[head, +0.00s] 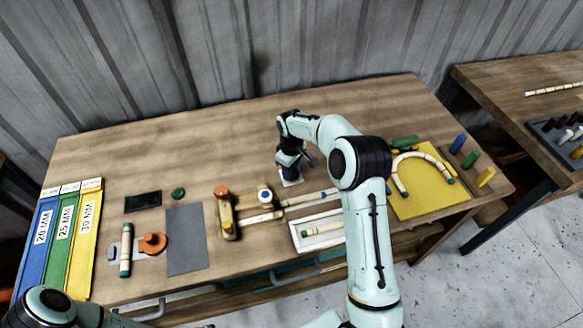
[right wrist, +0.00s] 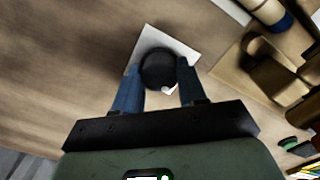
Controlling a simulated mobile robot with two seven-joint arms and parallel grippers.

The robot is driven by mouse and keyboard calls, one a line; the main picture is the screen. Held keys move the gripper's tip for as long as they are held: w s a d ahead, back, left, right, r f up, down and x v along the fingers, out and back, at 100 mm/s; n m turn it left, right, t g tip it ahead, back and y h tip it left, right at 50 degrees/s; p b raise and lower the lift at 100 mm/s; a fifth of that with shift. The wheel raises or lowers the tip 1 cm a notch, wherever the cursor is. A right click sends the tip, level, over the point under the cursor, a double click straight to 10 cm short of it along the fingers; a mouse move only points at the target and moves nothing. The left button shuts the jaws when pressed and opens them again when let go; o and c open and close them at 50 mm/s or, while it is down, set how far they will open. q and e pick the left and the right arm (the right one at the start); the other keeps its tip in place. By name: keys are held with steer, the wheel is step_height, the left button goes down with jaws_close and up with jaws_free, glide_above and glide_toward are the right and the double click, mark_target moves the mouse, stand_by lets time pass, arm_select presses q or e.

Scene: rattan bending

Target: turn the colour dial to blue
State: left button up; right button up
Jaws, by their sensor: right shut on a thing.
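The colour dial (right wrist: 158,68) is a dark round knob on a white square plate (right wrist: 187,42) in the right wrist view. My right gripper (right wrist: 162,78) is shut on the knob, with one blue finger on each side. A small white pointer or mark shows at the knob's near edge; the colour it points to cannot be read. In the head view my right gripper (head: 290,172) reaches down over the white plate (head: 293,183) near the middle of the table and hides most of the dial. Only a link of my left arm shows at the lower left; its gripper is out of view.
A yellow wooden device (head: 226,214) stands left of the dial. A white tray (head: 297,237) lies in front, and a yellow board (head: 427,203) with a bent rattan piece (head: 401,172) lies right. Blue, green and yellow bins (head: 62,232) stand far left. The table behind the dial is clear.

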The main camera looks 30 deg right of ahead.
steer(key=shift+n, duration=0.5)
steer(key=o, duration=1.1)
steer(key=shift+c, duration=0.2)
step_height(320, 180, up, 13)
steer(key=shift+r, duration=0.2)
